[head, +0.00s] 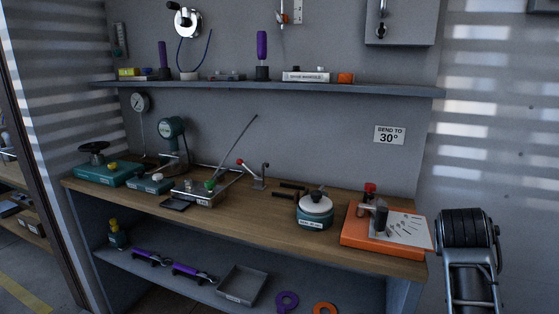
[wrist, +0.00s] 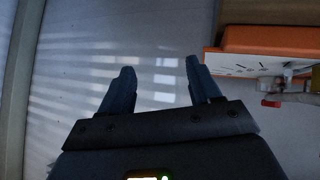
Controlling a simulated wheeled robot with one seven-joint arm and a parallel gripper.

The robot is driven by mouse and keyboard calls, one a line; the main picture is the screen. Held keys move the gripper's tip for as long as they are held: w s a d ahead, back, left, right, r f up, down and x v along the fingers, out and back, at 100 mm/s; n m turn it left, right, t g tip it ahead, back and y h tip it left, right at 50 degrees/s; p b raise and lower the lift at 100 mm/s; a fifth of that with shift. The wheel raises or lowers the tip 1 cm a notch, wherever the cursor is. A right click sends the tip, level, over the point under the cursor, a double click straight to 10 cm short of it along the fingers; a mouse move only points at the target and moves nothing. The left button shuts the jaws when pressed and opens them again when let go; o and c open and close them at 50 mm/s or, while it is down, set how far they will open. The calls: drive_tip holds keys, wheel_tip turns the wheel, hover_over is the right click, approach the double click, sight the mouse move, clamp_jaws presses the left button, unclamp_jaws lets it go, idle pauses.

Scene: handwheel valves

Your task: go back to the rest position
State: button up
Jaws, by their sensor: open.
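My gripper (wrist: 158,78) shows in the wrist view with its two dark fingers spread apart. It is open, and nothing is between the fingers. Behind the fingers is a pale wall with bands of light. The orange base (wrist: 270,38) with its white plate is at the upper right of the wrist view, apart from the fingers. In the head view the same orange base (head: 352,232) sits at the right end of the wooden workbench (head: 265,205). My gripper's fingers cannot be made out in the head view.
A white-topped teal unit (head: 315,211), a grey fixture with a green knob (head: 208,188) and a teal box with a black handwheel (head: 107,172) stand on the bench. A shelf (head: 270,87) runs above, and a lower shelf holds a grey tray (head: 242,284). The wall at right is bare.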

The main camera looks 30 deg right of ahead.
drive_tip(key=s+a+f+n+t+y, duration=0.1)
drive_tip(key=s+a+f+n+t, duration=0.2)
drive_tip(key=a, duration=0.4)
drive_tip(key=s+a+f+n+t+y, duration=0.1)
drive_tip(key=s+a+f+n+t, duration=0.25)
drive_tip(key=a, duration=0.35)
drive_tip(key=s+a+f+n+t+y, duration=0.1)
drive_tip(key=s+a+f+n+t, duration=0.15)
drive_tip(key=a, duration=0.35)
drive_tip(key=s+a+r+t+y, duration=0.1)
drive_tip(key=s+a+r+y, duration=0.2)
drive_tip(key=s+a, duration=0.5)
drive_tip(key=s+a+r+n+t+y, duration=0.1)
drive_tip(key=s+a+r+t+y, duration=0.1)
drive_tip(key=s+a, duration=0.7)
drive_tip(key=shift+s+a+r+n+y, duration=0.25)
drive_tip(key=shift+a+r+y, duration=0.35)
drive_tip(key=shift+r, duration=0.65)
drive_tip(key=shift+w+d, duration=0.1)
